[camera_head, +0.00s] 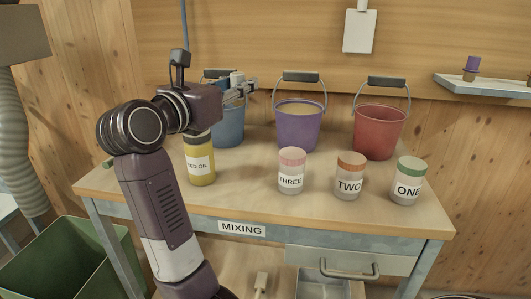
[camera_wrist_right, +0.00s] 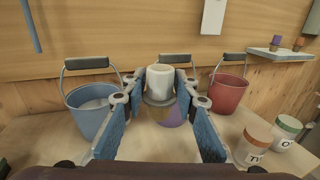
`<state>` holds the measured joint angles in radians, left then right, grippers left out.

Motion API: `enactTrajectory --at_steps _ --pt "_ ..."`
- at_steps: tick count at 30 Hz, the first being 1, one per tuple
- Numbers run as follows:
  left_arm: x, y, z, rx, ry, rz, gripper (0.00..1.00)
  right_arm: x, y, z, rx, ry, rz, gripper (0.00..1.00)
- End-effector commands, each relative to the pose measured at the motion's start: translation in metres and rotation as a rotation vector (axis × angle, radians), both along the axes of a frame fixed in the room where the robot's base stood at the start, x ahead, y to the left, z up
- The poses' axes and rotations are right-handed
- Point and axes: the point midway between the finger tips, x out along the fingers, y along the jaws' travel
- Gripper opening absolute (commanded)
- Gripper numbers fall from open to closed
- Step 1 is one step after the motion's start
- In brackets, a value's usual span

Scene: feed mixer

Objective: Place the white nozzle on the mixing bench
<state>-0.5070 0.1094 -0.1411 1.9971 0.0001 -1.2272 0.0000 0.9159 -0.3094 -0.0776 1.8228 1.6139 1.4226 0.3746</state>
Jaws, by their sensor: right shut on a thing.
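The white nozzle (camera_wrist_right: 160,80) is between the fingers of my right gripper (camera_wrist_right: 158,95), a pale cup-like piece with a grey-brown flange below. My right gripper (camera_head: 243,90) is shut on it above the back of the mixing bench (camera_head: 260,205). In the head view the nozzle (camera_head: 237,78) shows only in part, in front of the blue bucket (camera_head: 229,125). In the wrist view the purple bucket (camera_wrist_right: 170,116) lies behind and below it. My left gripper is not in view.
A red bucket (camera_head: 380,132) stands at the back right. Jars labelled THREE (camera_head: 292,172), TWO (camera_head: 349,178) and ONE (camera_head: 408,182), and a yellow oil jar (camera_head: 200,165), stand nearer the front. The bench front strip is clear. A green bin (camera_head: 70,260) stands at lower left.

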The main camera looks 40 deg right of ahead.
Motion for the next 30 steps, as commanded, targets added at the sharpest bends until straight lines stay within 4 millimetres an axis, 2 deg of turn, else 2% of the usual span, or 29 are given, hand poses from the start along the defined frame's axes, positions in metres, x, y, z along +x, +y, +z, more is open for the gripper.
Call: enactTrajectory --at_steps 5,12,18,26,30 --pt "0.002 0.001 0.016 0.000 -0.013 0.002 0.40 0.000 0.000 -0.034 -0.002 0.006 0.001 0.00" --pt "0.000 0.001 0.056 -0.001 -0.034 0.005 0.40 0.000 0.000 -0.099 -0.004 0.007 0.000 0.00" --pt "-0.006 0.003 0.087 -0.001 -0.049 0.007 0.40 0.000 0.001 -0.144 -0.003 0.004 0.001 0.00" --pt "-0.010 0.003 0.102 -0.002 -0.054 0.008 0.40 0.000 0.001 -0.165 -0.001 0.002 0.002 0.00" --pt "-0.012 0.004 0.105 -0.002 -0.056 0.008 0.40 0.000 0.001 -0.184 -0.003 0.005 0.001 0.00"
